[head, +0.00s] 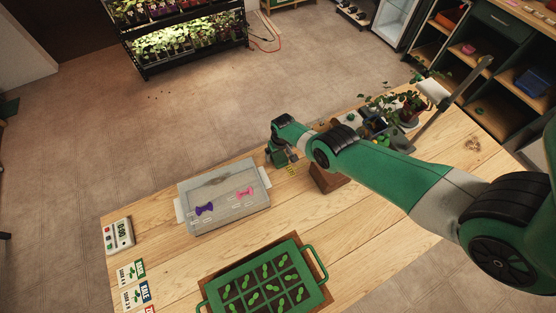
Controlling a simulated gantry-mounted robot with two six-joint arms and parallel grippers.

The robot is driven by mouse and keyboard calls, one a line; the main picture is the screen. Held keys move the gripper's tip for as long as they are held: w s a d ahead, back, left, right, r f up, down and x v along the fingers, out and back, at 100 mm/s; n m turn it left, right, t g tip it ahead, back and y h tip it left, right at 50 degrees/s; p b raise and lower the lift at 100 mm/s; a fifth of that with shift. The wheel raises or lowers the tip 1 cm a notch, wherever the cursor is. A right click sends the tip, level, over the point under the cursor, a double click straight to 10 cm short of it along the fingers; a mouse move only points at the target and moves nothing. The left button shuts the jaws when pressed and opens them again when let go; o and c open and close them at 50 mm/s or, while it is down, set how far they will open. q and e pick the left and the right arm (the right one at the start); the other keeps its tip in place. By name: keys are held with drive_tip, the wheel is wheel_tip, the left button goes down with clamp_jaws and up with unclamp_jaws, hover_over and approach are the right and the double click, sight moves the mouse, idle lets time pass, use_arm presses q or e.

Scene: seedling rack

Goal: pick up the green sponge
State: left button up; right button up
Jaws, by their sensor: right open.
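I cannot make out a green sponge for certain in the head view. My right arm reaches in from the right, and its green and grey gripper (284,157) is over the far part of the wooden table (150,215). The gripper is open, and I see nothing held in it. The arm hides part of the table behind and below it. My left gripper is not in view.
A grey bin (232,221) holds a purple and a pink item. A green seedling tray (212,298) stands at the front. A timer (119,235) and cards (135,270) lie at left. A brown block (327,179) and potted plants (408,107) are near my arm.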

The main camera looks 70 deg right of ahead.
drive_tip(key=shift+f, duration=0.25)
idle(0.3)
drive_tip(key=c, duration=1.3)
